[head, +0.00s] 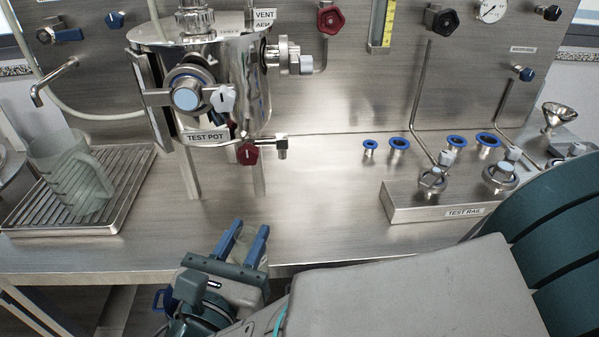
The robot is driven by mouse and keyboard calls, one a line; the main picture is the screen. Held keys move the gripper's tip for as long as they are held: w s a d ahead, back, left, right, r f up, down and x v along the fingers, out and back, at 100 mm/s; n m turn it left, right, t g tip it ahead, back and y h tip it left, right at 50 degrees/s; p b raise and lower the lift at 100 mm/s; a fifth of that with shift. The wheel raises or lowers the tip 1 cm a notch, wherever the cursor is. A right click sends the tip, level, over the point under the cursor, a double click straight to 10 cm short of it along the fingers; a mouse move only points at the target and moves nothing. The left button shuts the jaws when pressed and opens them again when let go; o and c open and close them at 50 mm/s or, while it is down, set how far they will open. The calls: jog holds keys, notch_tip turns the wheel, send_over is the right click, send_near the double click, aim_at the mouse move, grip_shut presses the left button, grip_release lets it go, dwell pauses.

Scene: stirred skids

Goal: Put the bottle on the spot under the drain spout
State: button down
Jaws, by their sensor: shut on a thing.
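The drain spout (282,152) is a short metal outlet at the lower right of the steel test pot (240,85), beside a red knob (247,154). The bench below the spout is bare, and I see no marked spot there. My gripper (250,230) is at the bench's front edge, in front of the pot and lower left of the spout in the picture. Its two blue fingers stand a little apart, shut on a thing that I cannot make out. No bottle shows clearly; one between the fingers would be hard to see.
A clear jug (70,175) stands on a slatted drip tray (118,205) at left, under a bent tap (52,80). A test rail (400,205) with valves stands at right, with blue-rimmed rings (399,143) behind it. The middle of the bench (325,205) is clear.

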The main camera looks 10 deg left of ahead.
jog(key=w+d+f+b, duration=0.1)
jog(key=w+d, duration=0.1)
jog(key=w, duration=1.5)
jog(key=shift+w+f, duration=0.2)
jog(key=shift+w, duration=0.2)
jog(key=shift+f, duration=0.2)
jog(key=c, duration=1.1)
grip_release()
jog(key=shift+r, duration=0.1)
